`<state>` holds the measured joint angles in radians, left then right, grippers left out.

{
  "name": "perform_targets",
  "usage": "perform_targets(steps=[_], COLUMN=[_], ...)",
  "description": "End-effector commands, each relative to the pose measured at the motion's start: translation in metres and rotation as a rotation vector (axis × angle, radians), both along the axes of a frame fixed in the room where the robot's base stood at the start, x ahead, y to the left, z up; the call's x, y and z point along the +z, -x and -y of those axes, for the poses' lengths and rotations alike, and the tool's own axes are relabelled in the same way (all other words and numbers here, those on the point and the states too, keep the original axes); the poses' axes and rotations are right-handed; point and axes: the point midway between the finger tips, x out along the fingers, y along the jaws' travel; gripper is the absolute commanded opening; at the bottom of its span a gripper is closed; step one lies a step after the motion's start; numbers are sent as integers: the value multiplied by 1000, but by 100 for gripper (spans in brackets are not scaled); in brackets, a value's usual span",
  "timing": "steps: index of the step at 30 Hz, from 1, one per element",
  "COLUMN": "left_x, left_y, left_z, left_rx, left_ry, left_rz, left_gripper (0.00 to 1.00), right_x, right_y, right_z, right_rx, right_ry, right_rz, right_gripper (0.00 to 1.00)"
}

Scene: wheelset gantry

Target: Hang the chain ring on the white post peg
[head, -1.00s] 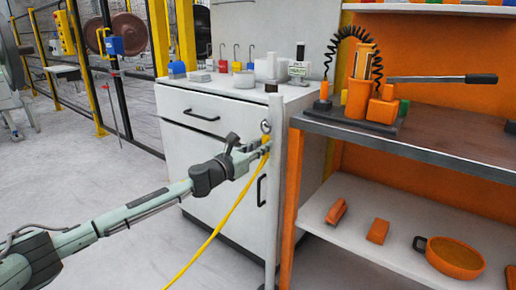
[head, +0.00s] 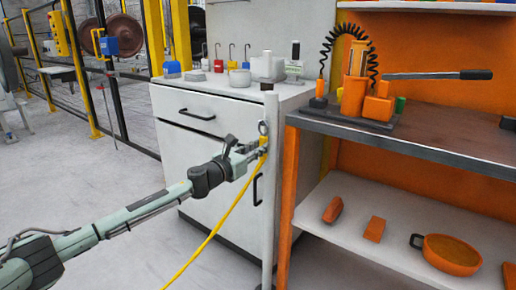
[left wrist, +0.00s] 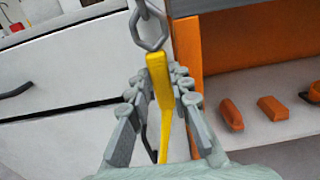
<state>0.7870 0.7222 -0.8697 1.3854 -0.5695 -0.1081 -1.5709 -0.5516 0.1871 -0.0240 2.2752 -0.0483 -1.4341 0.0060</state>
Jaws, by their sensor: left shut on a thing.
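My left gripper (head: 258,148) is shut on a yellow strap (head: 264,141). The strap also runs between the fingers in the left wrist view (left wrist: 159,75), and its long tail hangs down to the left in the head view. A grey metal chain ring (head: 262,127) stands above the strap; in the left wrist view the ring (left wrist: 148,30) joins a further link at the top edge. The white post (head: 268,215) stands upright directly by the gripper and ring. I cannot make out its peg, or whether the ring touches the post. My right gripper is not in view.
A white cabinet (head: 215,165) with dark handles stands behind the post. To the right is an orange bench (head: 440,150) with an orange tool on top. Its lower shelf holds orange blocks and an orange pan (head: 451,255). The floor (head: 90,190) at left is clear.

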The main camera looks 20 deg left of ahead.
Motion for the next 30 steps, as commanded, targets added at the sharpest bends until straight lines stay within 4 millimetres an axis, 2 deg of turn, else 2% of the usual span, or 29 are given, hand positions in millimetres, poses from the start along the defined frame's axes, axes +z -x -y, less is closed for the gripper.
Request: perform_targets(steps=[5,6,12,23,26,30], left_x=[-2,-2,-2,-2,-2,-3], left_y=[0,0,0,5,17,45], left_z=[0,-1,0,-3,-7,-17], left_rx=[1,1,1,1,1,1], left_ry=[0,-1,-1,-1,-2,-4], left_rz=[-3,-3,-3,-3,-2,-4], left_gripper=[0,21,44,44,44,44], right_x=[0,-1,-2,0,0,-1], right_y=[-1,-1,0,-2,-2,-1], right_z=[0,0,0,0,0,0], right_rx=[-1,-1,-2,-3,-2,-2], right_ry=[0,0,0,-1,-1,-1], right_rz=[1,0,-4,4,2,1], right_gripper=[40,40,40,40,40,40])
